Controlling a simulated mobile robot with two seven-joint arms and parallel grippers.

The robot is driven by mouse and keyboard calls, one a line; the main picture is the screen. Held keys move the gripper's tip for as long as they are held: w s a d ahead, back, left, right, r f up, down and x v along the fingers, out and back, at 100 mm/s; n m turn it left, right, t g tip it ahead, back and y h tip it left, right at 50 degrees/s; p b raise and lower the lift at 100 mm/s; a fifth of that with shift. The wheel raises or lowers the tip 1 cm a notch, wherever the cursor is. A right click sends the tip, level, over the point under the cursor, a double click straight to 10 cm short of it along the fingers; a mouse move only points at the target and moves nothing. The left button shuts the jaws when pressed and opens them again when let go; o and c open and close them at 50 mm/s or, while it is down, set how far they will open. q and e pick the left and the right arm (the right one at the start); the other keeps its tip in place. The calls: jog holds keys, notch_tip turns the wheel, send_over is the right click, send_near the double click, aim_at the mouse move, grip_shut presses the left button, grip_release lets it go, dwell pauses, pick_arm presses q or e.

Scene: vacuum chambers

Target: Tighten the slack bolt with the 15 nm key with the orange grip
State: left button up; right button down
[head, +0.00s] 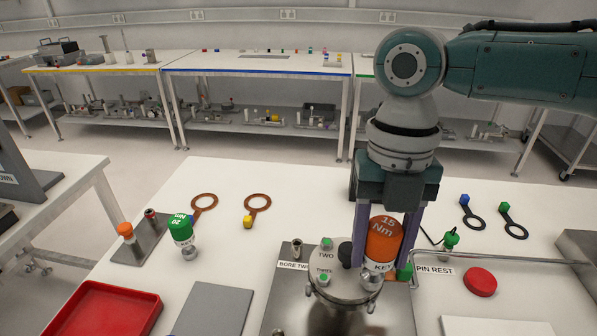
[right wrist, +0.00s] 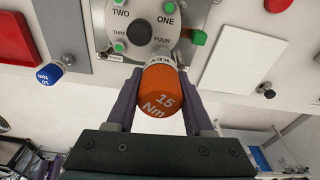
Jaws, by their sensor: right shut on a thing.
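The 15 Nm key with the orange grip (head: 384,241) stands roughly upright between the purple fingers of my right gripper (head: 388,245), which is shut on it. In the right wrist view the orange grip (right wrist: 168,98) has its white collar over the near edge of the round flange (right wrist: 140,42). The flange (head: 347,292) carries labels and green-topped bolts: TWO (head: 326,243) and THREE (head: 323,280) show in the head view, ONE (right wrist: 162,5) in the wrist view. The FOUR label shows, but its bolt and the key's tip contact are hidden. Which bolt is slack I cannot tell. My left gripper is out of view.
A green 20 Nm key (head: 181,232) stands left. A thin bent rod (head: 490,254) and a red disc (head: 480,282) lie right. A red tray (head: 105,308) and grey pad (head: 213,309) are in front left. A green-ended part (head: 404,272) sits close beside the key.

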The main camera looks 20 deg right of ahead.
jog(key=shift+f, duration=0.45)
dwell(0.3)
jog(key=shift+r+m, duration=0.1)
jog(key=shift+m, duration=0.3)
jog(key=m+p, duration=0.2)
jog(key=shift+a+m, duration=0.1)
jog(key=shift+m, duration=0.3)
jog(key=m+p, duration=0.1)
jog(key=m, duration=0.1)
jog(key=shift+m+y+p, duration=0.3)
jog(key=shift+m+t, duration=0.3)
jog(key=shift+m, duration=0.1)
